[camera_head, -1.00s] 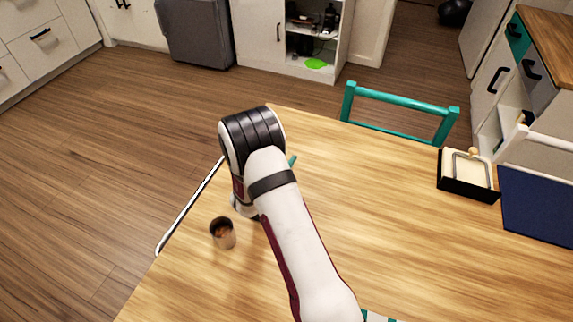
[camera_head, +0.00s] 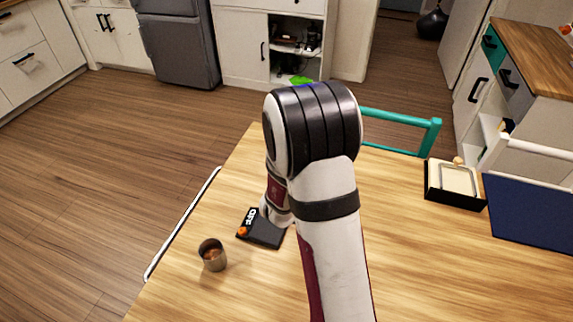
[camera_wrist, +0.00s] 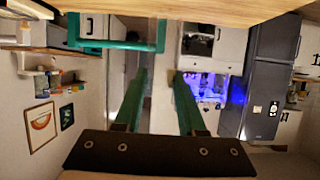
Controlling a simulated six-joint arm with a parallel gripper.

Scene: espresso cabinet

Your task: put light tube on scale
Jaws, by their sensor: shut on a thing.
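In the wrist view my gripper (camera_wrist: 160,98) shows as two green fingers with a gap between them, shut on the light tube. I cannot make out the tube clearly between the fingers. Blue-purple light glows just right of the fingers, and a small blue tint shows on top of my arm in the head view. My fingers are hidden behind the arm in the head view.
A small metal cup (camera_head: 212,256) stands on the wooden table (camera_head: 400,265), in front and left of the scale. A black tray (camera_head: 455,186) and a dark blue mat (camera_head: 530,212) lie at the right. A green chair (camera_head: 400,118) stands behind the table edge.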

